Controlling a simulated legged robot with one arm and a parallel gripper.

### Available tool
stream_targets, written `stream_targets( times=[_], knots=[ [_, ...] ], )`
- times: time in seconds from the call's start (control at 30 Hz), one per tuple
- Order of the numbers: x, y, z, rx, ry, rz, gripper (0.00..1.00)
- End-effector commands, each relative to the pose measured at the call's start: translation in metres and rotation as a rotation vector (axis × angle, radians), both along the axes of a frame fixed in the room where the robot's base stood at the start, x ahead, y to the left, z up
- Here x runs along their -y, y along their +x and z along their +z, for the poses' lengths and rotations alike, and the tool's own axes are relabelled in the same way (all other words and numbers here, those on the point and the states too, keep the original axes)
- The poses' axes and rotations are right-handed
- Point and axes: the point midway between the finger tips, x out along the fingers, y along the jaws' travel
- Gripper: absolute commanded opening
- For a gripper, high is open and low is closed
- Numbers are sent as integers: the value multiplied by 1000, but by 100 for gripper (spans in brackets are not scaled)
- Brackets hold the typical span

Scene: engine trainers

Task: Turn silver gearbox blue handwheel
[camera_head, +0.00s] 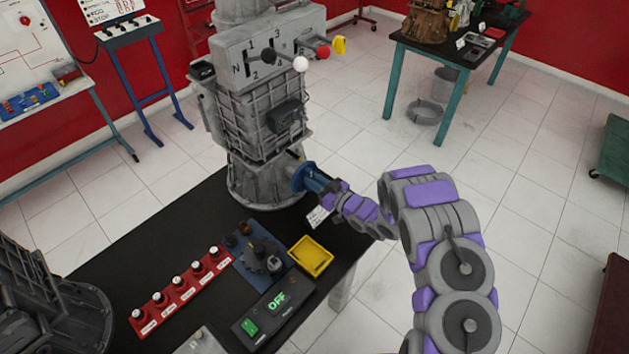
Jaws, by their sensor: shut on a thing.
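The silver gearbox (262,125) stands upright on the black table, with shift slots and several coloured knobs at its top. Its blue handwheel (302,174) sits low on its right side, near the base. My gripper (322,184) reaches in from the right and is at the handwheel, shut on it. The fingertips are small in view and partly hidden against the wheel. My grey and purple arm comes up from the lower right.
The black table (150,240) bears a red strip of several knobs (181,290), a yellow tray (310,257), a control box reading OFF (272,309) and a dark housing (45,305) at left. Another table (455,58) stands behind.

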Motion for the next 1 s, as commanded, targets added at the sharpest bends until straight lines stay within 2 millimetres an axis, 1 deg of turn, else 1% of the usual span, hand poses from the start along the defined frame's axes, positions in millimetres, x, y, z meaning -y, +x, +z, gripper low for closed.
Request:
stream_targets(
  times=[0.27,0.47,0.63,1.0],
  knots=[
    [1,1,1,-20,15,-2,0],
    [2,2,2,-90,72,-3,0],
    [3,5,4,-190,153,-2,0],
    [7,10,1,-465,368,-3,0]
  ],
)
